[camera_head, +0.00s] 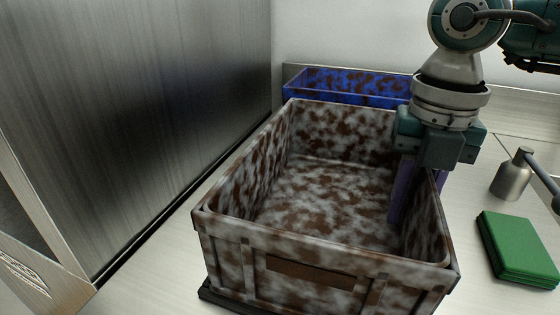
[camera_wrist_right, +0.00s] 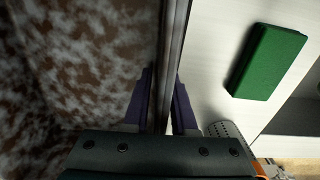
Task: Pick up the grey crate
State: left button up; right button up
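The grey crate (camera_head: 330,253), mottled with brown rust-like patches, stands upright and looks empty in the middle of the head view. Its front left corner rests over a dark base (camera_head: 222,300). My right gripper (camera_head: 422,190) points down over the crate's right wall, with one purple finger inside and one outside. In the right wrist view the crate's rim (camera_wrist_right: 174,40) runs between the fingers (camera_wrist_right: 163,75). The fingers look spread, with a gap on the inner side; contact on the outer side is unclear. My left gripper is not in view.
A blue crate (camera_head: 350,83) with brown patches stands behind the grey one. A tall metal panel (camera_head: 140,110) is close on the left. On the right lie a green block-like stack (camera_head: 518,248) and a grey metal cylinder (camera_head: 511,178) on the pale surface.

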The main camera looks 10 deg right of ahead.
grip_shut()
jog(key=shift+r, duration=0.1)
dwell(0.9)
